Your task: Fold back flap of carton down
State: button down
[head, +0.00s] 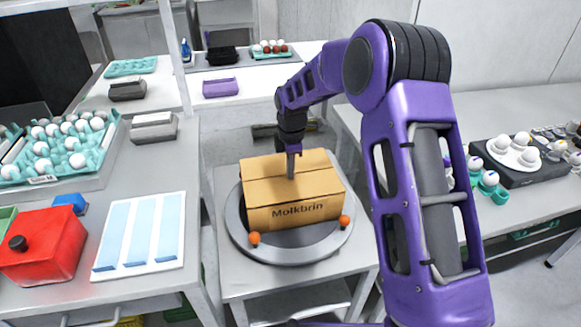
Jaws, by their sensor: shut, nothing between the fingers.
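The brown cardboard carton (300,213), printed "Molkbrin" on its front, sits on the round grey turntable (240,228) in the middle of the view. Its top looks mostly covered by cardboard panels, with a crease running left to right. I cannot tell for certain how far the back flap (262,167) is folded. My gripper (291,174) points straight down, shut and empty, with its fingertips at the middle of the carton's top. It looks in contact or very close to it. The gripper hides a small part of the top.
Orange knobs (254,238) stand on the turntable's front rim. The left table holds a teal egg tray (75,172), a red box (44,250) and a white-and-blue panel (140,233). The right table holds a black tray (500,170) with eggs. My purple arm spans the right of the carton.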

jog(key=shift+s+f, duration=0.15)
jog(key=shift+f, duration=0.4)
jog(key=shift+d, duration=0.1)
jog(key=shift+r, duration=0.1)
jog(key=shift+r+p, duration=0.9)
jog(key=shift+r, duration=0.2)
notch_tip(320, 180, up, 13)
jog(key=p, duration=0.2)
jog(key=shift+f, duration=0.1)
